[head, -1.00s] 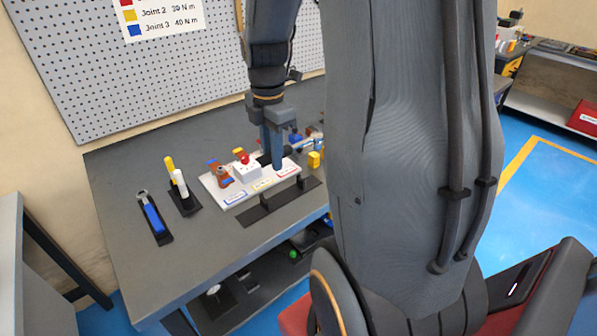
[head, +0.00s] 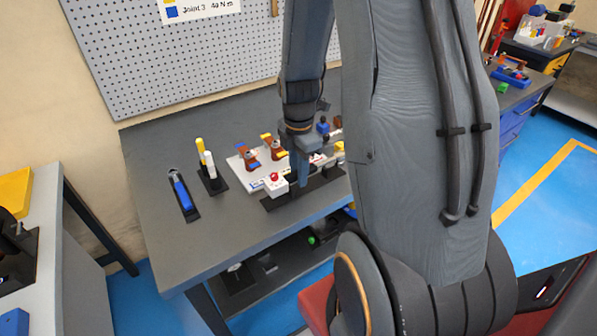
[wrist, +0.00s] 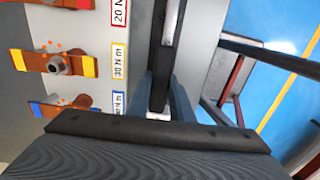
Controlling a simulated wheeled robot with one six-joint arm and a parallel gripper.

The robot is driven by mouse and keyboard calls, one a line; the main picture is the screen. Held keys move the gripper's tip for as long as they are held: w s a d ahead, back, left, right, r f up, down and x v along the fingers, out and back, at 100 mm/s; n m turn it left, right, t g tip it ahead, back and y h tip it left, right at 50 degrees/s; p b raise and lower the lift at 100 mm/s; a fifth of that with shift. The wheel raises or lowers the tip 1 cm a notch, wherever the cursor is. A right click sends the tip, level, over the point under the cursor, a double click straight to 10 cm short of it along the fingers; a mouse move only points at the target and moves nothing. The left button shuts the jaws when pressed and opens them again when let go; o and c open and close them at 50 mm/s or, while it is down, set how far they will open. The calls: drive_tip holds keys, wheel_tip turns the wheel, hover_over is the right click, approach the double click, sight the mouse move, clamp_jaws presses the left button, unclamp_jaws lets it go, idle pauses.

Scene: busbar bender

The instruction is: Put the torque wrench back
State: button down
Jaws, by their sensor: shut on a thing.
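My gripper (head: 302,182) points down at the front edge of the white joint board, over the long black holder strip (head: 328,183). It is shut on the torque wrench's dark handle; a white box with a red knob (head: 273,184) shows at the wrench's left end. In the wrist view my two fingers (wrist: 161,98) straddle a dark bar, and a shiny metal length (wrist: 171,22) lies along it farther up. The fingers hide part of the wrench. I cannot tell whether it touches the holder.
The white board (head: 240,170) carries brown joints with coloured ends (wrist: 55,63) beside torque labels. A blue-handled tool (head: 182,194) and a stand with yellow and white pens (head: 208,165) sit left. The table's front left (head: 220,232) is clear. A pegboard stands behind.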

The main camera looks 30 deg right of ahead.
drive_tip(key=shift+f, duration=0.6)
drive_tip(key=c, duration=1.6)
unclamp_jaws()
drive_tip(key=shift+o, duration=0.2)
wheel_tip(320, 180, up, 12)
drive_tip(key=b, duration=0.3)
drive_tip(key=s+a+f+m, duration=0.1)
drive_tip(key=s+a+m, duration=0.2)
drive_tip(key=a+m, duration=0.3)
drive_tip(key=s+a+f+m+t, duration=0.1)
drive_tip(key=s+a+f+m, duration=0.1)
drive_tip(key=s+a+m, duration=0.2)
drive_tip(key=shift+s+a+f+m, duration=0.25)
drive_tip(key=shift+a+m, duration=1.3)
drive_tip(key=shift+m, duration=2.65)
